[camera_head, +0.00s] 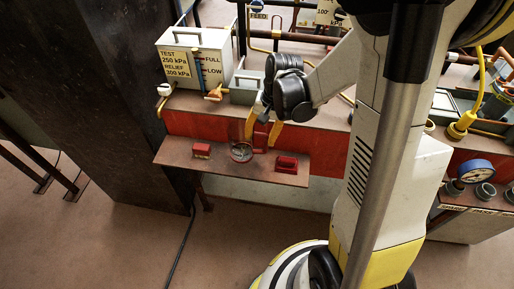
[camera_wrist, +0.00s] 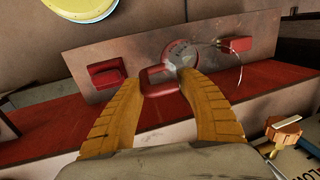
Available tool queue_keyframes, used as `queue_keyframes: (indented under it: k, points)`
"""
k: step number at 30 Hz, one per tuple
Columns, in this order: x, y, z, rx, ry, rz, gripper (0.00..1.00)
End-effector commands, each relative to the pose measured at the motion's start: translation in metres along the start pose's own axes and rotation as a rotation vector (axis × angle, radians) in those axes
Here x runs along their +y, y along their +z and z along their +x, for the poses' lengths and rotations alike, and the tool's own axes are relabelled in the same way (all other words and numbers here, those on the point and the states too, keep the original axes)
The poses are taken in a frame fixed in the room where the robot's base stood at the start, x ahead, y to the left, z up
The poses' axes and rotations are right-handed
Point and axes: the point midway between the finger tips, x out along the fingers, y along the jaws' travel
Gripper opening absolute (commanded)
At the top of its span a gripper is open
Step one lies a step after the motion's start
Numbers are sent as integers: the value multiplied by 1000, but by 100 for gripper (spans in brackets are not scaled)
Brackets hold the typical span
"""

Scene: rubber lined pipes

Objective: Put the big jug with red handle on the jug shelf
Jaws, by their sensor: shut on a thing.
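The clear jug (camera_head: 241,153) with a red handle (camera_head: 260,137) is at the brown jug shelf (camera_head: 225,172), between two red blocks. My gripper (camera_head: 262,139) is above the shelf with its yellow fingers shut on the red handle. In the wrist view the handle (camera_wrist: 160,80) is between the fingertips, and the see-through jug body (camera_wrist: 184,54) lies just beyond it. The jug looks upright; I cannot tell whether its base touches the shelf.
A red block (camera_head: 201,150) is on the shelf's left and another (camera_head: 287,163) on its right. A white test tank (camera_head: 194,58) stands behind. A dark column (camera_head: 95,95) rises at left.

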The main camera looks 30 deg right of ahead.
Motion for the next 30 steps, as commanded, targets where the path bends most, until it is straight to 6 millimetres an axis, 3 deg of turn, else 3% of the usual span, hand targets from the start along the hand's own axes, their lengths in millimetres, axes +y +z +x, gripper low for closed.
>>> queue_keyframes:
  k: [8,20,21,22,30]
  points:
    - [7,-1,36,0,0,-1,4]
    - [8,-1,41,0,1,-2,4]
    - [8,-1,40,0,1,-2,57]
    - [8,-1,39,0,1,-2,66]
    - [8,-1,39,0,1,-2,66]
